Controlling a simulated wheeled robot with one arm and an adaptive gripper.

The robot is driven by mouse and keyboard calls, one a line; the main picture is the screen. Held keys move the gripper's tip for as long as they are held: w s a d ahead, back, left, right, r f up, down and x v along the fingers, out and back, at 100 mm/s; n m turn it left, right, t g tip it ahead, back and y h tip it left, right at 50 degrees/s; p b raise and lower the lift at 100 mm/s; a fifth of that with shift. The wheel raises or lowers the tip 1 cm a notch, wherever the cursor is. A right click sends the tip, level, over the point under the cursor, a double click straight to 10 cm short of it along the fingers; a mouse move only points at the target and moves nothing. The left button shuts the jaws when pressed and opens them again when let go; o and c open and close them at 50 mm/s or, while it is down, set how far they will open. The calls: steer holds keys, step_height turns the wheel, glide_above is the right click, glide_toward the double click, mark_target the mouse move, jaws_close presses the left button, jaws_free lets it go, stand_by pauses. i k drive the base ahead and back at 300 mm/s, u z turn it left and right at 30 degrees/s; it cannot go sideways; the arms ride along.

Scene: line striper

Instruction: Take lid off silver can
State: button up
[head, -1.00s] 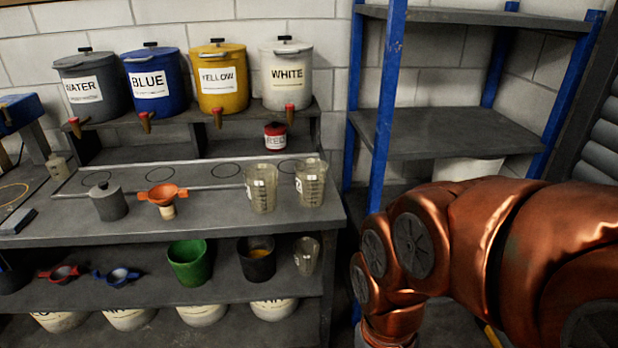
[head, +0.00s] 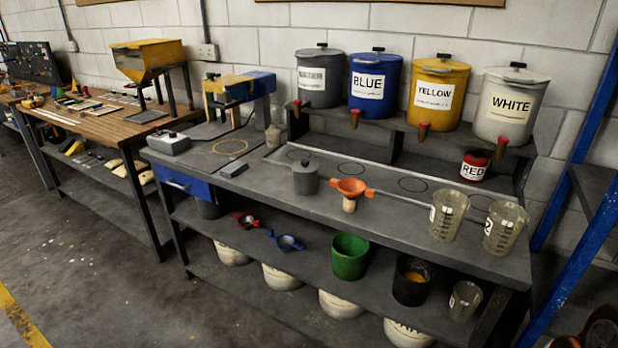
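A small silver-grey can (head: 306,180) stands upright on the grey workbench top (head: 400,222) in the head view. Its lid (head: 305,163), with a small knob, sits on the can. An orange funnel (head: 351,188) stands just to its right. My gripper is out of view.
Grey, blue, yellow and white tapped pots (head: 375,84) stand on a raised shelf behind. A red tin (head: 474,165) and two clear measuring cups (head: 448,214) are to the right. A blue-posted rack (head: 578,160) borders the right side. Floor at left is clear.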

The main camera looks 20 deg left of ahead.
mark_target(304, 166)
steer(key=u, duration=0.55)
steer(key=k, duration=0.65)
steer(key=u, duration=1.25)
steer(key=i, duration=1.25)
steer(key=u, duration=0.55)
steer(key=i, duration=1.65)
steer(key=z, duration=0.75)
steer(key=i, duration=0.95)
steer(key=z, duration=1.55)
steer(key=i, duration=0.5)
steer(key=z, duration=0.35)
